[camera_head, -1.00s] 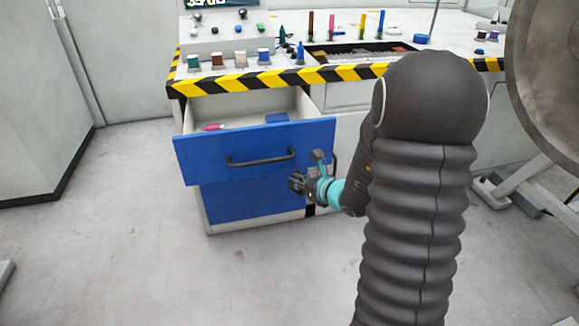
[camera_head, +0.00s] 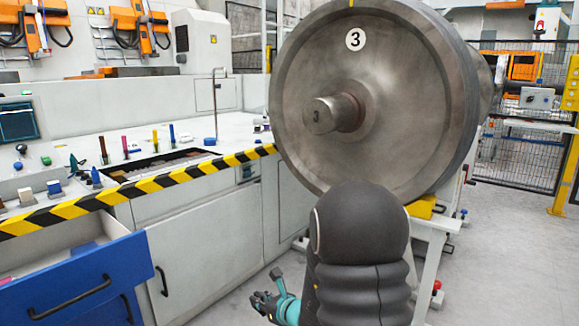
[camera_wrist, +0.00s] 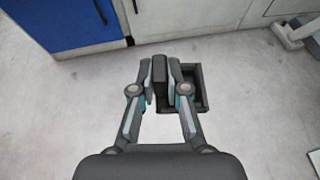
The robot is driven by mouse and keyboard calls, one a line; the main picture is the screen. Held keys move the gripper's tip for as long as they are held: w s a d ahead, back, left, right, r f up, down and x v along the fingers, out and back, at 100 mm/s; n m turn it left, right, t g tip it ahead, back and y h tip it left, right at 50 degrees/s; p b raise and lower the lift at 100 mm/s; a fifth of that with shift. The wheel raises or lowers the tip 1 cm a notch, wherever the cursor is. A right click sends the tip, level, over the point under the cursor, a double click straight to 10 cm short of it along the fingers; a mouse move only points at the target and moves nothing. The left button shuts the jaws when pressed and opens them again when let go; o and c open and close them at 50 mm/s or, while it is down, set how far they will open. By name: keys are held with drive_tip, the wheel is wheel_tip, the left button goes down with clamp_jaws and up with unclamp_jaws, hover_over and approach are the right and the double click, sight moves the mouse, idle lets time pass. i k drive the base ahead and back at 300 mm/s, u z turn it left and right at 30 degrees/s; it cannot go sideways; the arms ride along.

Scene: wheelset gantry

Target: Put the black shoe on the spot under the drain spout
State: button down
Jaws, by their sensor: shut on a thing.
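My gripper (camera_wrist: 160,85) is shut on a dark upright block in the wrist view, which I take to be part of the black shoe (camera_wrist: 160,72). A square black piece with a hollow middle shows just right of the block, partly behind the right finger. I cannot tell whether the two are joined. Grey floor lies below. In the head view my gripper (camera_head: 264,301) is low at the bottom edge, in front of the white cabinets, and its load is too small to make out. I cannot pick out the drain spout or the spot under it.
A blue drawer (camera_head: 80,283) stands open at lower left. The white workbench (camera_head: 205,225) has a black-and-yellow striped edge. A large steel wheel (camera_head: 395,110) marked 3 stands on a white support (camera_head: 437,235). Grey floor (camera_head: 500,260) is open at right.

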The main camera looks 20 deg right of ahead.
sight(228, 147)
drive_tip(key=u, duration=0.35)
drive_tip(key=i, duration=1.8)
drive_tip(key=z, duration=0.45)
